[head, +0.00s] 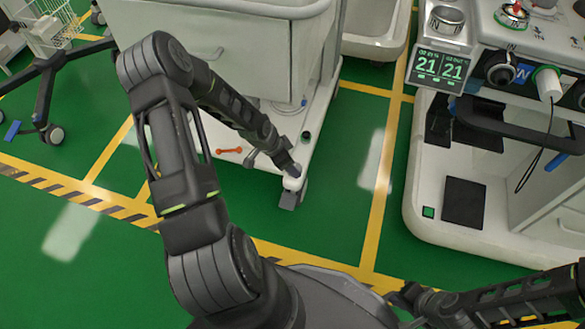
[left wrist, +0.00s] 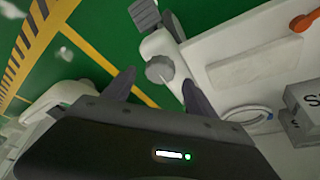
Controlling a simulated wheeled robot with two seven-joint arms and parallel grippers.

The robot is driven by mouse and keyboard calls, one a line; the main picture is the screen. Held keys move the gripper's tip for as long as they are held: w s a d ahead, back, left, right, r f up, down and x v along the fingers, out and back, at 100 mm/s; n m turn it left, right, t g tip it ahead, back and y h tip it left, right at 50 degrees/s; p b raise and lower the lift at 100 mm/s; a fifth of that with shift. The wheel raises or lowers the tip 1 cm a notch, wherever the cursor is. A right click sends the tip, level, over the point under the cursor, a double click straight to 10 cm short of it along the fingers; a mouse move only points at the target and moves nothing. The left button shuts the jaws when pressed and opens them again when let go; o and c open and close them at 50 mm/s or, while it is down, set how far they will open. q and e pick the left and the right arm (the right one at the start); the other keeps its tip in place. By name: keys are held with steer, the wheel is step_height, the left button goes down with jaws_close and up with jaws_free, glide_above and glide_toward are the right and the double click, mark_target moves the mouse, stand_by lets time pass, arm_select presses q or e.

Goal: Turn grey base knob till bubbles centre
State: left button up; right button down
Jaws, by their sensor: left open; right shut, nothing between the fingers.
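The grey base knob (left wrist: 160,68) sits on the white corner of the cart base in the left wrist view. My left gripper (left wrist: 158,80) is open, its two dark fingers on either side of the knob's near side; I cannot tell whether they touch it. In the head view my left arm reaches down to the base corner (head: 292,184), and the arm hides the knob. A ring-shaped fitting (left wrist: 248,115) lies on the base, right of the fingers; no bubble can be made out. My right gripper (head: 405,298) is shut and empty at the lower right.
An orange spanner (head: 229,150) lies on the white cart base, left of my left gripper. The cart body (head: 220,45) rises behind it. Another cart with a green display (head: 440,67) stands at right. Green floor with yellow lines is clear between them.

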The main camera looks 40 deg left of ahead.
arm_select(q)
steer(key=b+x, duration=0.1)
steer(key=x, duration=0.2)
steer(key=shift+w+f, duration=0.1)
steer(key=shift+f, duration=0.05)
arm_select(e)
steer(key=shift+w+f, duration=0.15)
steer(key=shift+f, duration=0.65)
arm_select(q)
steer(key=shift+c, duration=0.3)
steer(key=c, duration=1.3)
steer(key=shift+n, duration=0.4)
arm_select(e)
steer(key=shift+f, duration=0.1)
